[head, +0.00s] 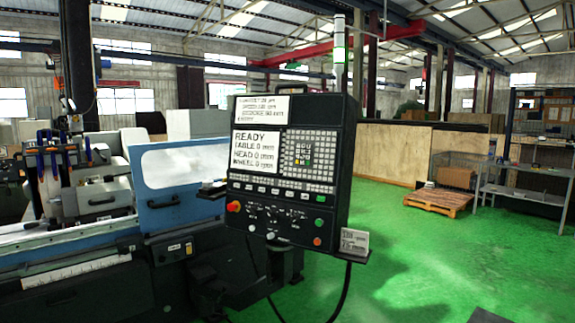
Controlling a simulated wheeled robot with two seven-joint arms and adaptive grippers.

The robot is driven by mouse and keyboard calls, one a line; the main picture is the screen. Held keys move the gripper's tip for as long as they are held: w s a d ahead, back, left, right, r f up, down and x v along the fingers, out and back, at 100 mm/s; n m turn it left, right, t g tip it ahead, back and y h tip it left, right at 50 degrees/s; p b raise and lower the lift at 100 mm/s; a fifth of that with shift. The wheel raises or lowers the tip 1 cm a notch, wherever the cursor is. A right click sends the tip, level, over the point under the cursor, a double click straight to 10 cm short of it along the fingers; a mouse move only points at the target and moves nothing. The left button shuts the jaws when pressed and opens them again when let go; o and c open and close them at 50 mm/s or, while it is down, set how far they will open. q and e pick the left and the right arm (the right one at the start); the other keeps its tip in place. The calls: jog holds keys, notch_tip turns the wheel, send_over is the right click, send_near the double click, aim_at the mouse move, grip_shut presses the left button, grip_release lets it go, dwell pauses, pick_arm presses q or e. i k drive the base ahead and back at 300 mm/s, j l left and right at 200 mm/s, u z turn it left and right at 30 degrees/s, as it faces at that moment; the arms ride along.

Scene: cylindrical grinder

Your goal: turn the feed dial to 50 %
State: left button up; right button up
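The control panel (338,112) of the grinder stands in the middle of the head view, black and slightly turned. Its screen (257,151) reads READY, with table, head and wheel at 0. Several small dials and knobs (270,236) sit on its lower part, below the rows of keys. Their labels and pointer positions are too small to read, so I cannot tell which is the feed dial or how it is set. A red emergency knob (233,206) is at the panel's left. Neither of my grippers is in view.
The grinder bed (70,237) and its blue door (175,200) are left of the panel. A small card (354,242) stands on a ledge at the panel's lower right. The green floor (430,260) to the right is open, with a pallet (437,201) and a metal table (530,192) farther back.

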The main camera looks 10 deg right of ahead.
aim_at(296, 220)
jog(key=i+j+z, duration=0.3)
jog(key=i+j, duration=0.5)
